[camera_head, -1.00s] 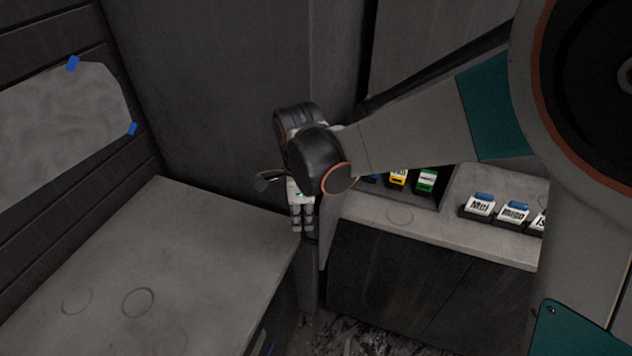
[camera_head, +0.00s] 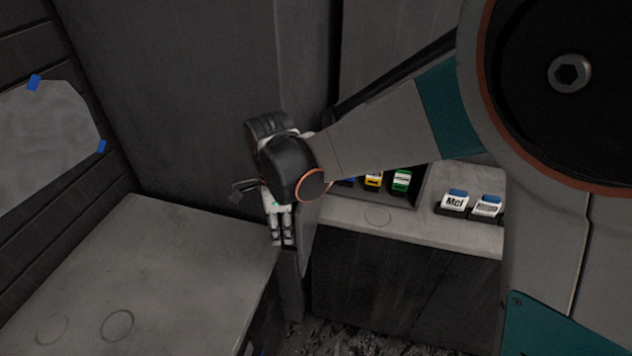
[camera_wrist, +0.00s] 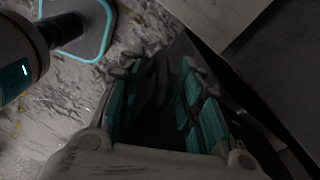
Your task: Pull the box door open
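The box (camera_head: 425,185) stands on the right-hand counter with its front open, and coloured labelled items show inside. The box door appears to be the narrow grey panel (camera_head: 309,232), swung out and seen nearly edge-on at the box's left. My gripper (camera_head: 282,241) points down just left of this panel, by the corner of the left counter. In the wrist view my gripper (camera_wrist: 158,75) has its two teal-padded fingers apart, with a dark area between them. I cannot tell whether a finger touches the door. My wrist hides the door's upper part.
The left counter (camera_head: 150,270) is bare and close to my gripper. The right counter (camera_head: 345,215) carries labelled blocks with blue tops (camera_head: 454,202). A narrow gap with a littered floor (camera_head: 345,335) lies between the counters. A taped sheet (camera_head: 45,140) hangs on the left wall.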

